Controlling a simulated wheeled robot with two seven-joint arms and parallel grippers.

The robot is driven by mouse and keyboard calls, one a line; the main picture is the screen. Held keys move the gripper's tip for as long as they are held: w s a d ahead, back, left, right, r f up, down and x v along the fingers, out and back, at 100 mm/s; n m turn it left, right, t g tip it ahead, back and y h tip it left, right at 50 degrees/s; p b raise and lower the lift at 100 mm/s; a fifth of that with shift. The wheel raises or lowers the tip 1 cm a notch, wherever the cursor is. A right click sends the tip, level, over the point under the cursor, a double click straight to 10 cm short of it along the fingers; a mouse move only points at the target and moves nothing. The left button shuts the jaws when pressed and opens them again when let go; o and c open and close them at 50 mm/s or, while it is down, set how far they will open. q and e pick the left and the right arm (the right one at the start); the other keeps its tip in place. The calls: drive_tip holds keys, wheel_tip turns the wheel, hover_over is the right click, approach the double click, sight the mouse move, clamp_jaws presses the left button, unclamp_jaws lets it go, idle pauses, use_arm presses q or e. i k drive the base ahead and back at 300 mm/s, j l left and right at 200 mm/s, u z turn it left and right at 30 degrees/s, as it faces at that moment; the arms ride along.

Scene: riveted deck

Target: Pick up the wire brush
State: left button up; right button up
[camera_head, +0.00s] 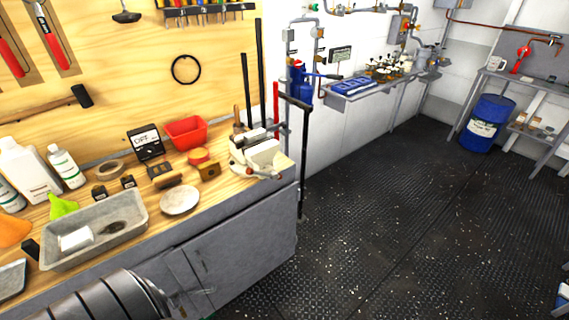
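I cannot single out the wire brush with certainty. A grey ribbed part at the lower left is probably my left arm, low in front of the bench. Neither gripper's fingers can be seen.
The bench also holds white bottles (68,169), a red bin (186,132), a black OFF sign box (146,143) and a vise (257,153) at its right end. A blue drum (486,124) stands far right. The dark deck floor (400,220) is clear.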

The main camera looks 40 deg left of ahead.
sight(171, 179)
drive_tip(key=u, duration=2.1)
